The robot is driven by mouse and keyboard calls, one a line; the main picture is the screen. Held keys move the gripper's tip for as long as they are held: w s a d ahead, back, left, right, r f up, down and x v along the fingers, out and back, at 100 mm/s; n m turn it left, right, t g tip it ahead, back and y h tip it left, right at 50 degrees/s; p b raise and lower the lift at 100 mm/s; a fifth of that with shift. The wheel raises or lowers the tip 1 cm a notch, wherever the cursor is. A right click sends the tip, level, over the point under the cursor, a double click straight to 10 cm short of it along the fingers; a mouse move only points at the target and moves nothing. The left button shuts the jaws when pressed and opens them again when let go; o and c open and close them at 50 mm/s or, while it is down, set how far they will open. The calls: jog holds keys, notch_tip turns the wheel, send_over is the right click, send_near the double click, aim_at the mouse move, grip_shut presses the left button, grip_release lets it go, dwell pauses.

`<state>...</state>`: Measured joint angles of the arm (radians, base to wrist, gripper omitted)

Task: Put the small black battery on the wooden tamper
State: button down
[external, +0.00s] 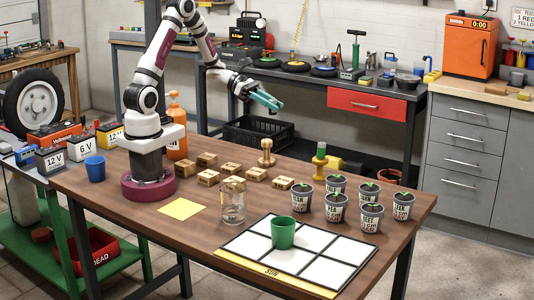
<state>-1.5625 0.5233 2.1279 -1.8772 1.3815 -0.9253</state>
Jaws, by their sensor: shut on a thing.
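My gripper (267,101), with teal fingers, is raised above the far side of the brown table, up and behind the wooden tamper. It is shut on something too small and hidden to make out. I cannot pick out the small black battery for certain. The wooden tamper (267,153) stands upright near the table's far edge, behind the wooden blocks, with a round knob on top. Nothing shows resting on it.
Several wooden blocks (256,173), a glass jar (232,203) and potted seedlings (334,207) stand on the table. A green-topped piece (320,155) stands right of the tamper. A green cup (283,232) sits on the white grid board (247,246). Boxy labelled batteries (52,161) stand at left.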

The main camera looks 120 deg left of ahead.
aim_at(267, 140)
jog(key=s+f, duration=0.1)
jog(key=f, duration=0.2)
jog(key=s+f, duration=0.1)
jog(key=f, duration=0.2)
jog(key=s+a+f, duration=0.1)
jog(key=f, duration=0.2)
jog(key=shift+a+f, duration=0.1)
jog(key=shift+f, duration=0.1)
jog(key=c, duration=0.6)
grip_release()
jog(key=v, duration=1.2)
jog(key=shift+d, duration=0.25)
